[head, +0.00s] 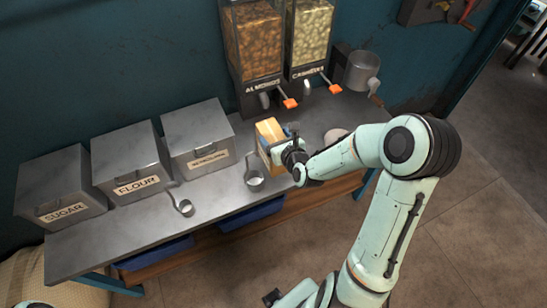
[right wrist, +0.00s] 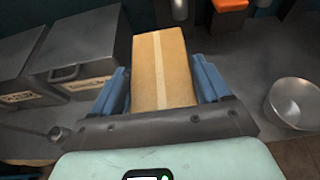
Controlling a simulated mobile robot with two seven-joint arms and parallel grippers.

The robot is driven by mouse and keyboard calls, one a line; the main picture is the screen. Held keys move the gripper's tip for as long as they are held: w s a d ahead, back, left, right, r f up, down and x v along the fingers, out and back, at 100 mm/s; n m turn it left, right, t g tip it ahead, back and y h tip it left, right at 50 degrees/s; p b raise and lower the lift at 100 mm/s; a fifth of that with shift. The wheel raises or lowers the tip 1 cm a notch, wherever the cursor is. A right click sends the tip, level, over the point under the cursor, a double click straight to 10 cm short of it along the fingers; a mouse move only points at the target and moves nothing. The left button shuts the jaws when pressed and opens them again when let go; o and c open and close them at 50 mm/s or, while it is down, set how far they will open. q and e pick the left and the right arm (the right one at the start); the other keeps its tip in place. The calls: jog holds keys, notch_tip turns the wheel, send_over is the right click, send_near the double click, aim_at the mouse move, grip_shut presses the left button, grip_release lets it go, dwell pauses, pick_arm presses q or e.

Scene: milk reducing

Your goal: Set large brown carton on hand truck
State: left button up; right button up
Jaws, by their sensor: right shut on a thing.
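The brown carton (head: 268,130), with a pale tape strip down its face, is upright at the counter, right of the metal bins. My right gripper (head: 283,145) is shut on it from the front. In the right wrist view the carton (right wrist: 163,68) is between the blue fingers of my right gripper (right wrist: 163,88). I cannot tell whether its base touches the counter. A dark tip at the bottom edge of the head view appears to be my left gripper (head: 272,297); its jaws are unclear. No hand truck is visible.
The grey counter (head: 95,247) holds sugar (head: 63,180) and flour (head: 130,157) bins, a third bin (head: 198,135) and metal scoops. Almond (head: 252,40) and cashew (head: 309,35) dispensers stand behind the carton. Blue bins (head: 250,214) sit below. Floor at right (head: 480,235) is open.

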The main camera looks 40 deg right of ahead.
notch_tip(320, 180, down, 8)
jog(key=shift+w+f+b, duration=0.15)
jog(key=shift+f+b, duration=0.1)
jog(key=shift+b, duration=0.35)
pick_arm(q)
jog(key=shift+s+f, duration=0.3)
jog(key=shift+f, duration=0.2)
jog(key=shift+s+f, duration=0.25)
jog(key=shift+f, duration=0.25)
pick_arm(e)
jog(key=shift+f, duration=0.1)
jog(key=o, duration=1.5)
jog(key=shift+f, duration=0.15)
jog(key=o, duration=0.4)
jog(key=shift+c, duration=0.2)
pick_arm(q)
jog(key=shift+s+f, duration=0.1)
jog(key=shift+f, duration=0.05)
